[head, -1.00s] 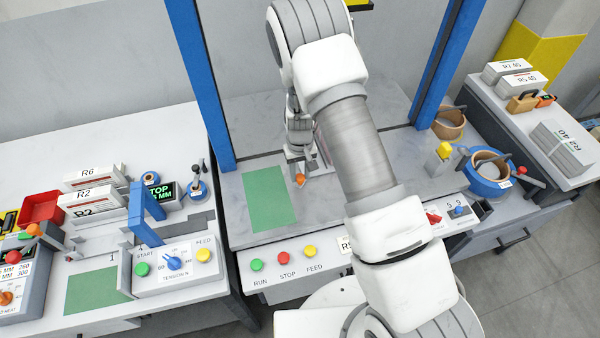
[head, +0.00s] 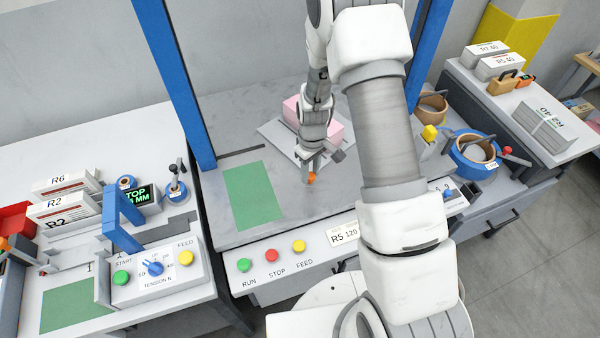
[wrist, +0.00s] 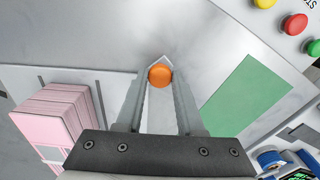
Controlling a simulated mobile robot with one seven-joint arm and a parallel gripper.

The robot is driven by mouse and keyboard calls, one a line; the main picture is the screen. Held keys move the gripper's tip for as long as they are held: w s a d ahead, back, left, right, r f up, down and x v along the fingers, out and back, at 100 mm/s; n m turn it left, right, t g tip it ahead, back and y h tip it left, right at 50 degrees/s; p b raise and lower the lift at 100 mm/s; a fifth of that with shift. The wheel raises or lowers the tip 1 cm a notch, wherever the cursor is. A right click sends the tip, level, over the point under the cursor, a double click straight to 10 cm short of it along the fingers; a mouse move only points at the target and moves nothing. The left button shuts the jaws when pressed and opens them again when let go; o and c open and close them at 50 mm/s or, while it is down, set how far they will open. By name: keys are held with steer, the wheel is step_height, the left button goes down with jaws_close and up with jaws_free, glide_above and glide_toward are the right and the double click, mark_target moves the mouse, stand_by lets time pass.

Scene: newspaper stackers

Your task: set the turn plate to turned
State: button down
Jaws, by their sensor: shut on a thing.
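The turn plate (head: 274,131) is a pale grey square plate, lying skewed on the grey machine bed in the head view. A pink stack (head: 329,127) lies on it, partly hidden by my arm. In the wrist view the pink stack (wrist: 52,112) is at the left. My gripper (head: 311,174) points down at the front side of the plate, shut on an orange knob (head: 313,178). In the wrist view the orange knob (wrist: 160,75) sits between the fingertips of my gripper (wrist: 160,80). How the knob joins the plate is hidden.
A green mat (head: 253,196) lies flat left of the knob. Blue posts (head: 176,85) flank the bed. A front panel carries green, red and yellow buttons (head: 272,255). A tape roll (head: 476,153) stands at the right; a side table with a control box (head: 155,271) is at the left.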

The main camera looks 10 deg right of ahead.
steer(key=d+n+b, duration=0.1)
steer(key=d+n, duration=0.1)
steer(key=d, duration=0.2)
steer(key=d+n+b, duration=0.1)
steer(key=d+n, duration=0.1)
steer(key=d, duration=0.2)
steer(key=d+n, duration=0.2)
steer(key=d, duration=0.1)
steer(key=shift+w, duration=0.4)
steer(key=w+d+n, duration=0.1)
steer(key=d, duration=0.1)
steer(key=w+d+n, duration=0.1)
steer(key=d+n, duration=0.1)
steer(key=w+d+n, duration=0.1)
steer(key=w+d, duration=0.1)
steer(key=shift+d, duration=0.3)
steer(key=shift+w+d+n, duration=1.25)
steer(key=shift+w+n, duration=0.05)
steer(key=shift+w, duration=0.05)
steer(key=shift+w+d+n, duration=0.5)
steer(key=shift+w, duration=0.3)
steer(key=c, duration=0.5)
jaws_free()
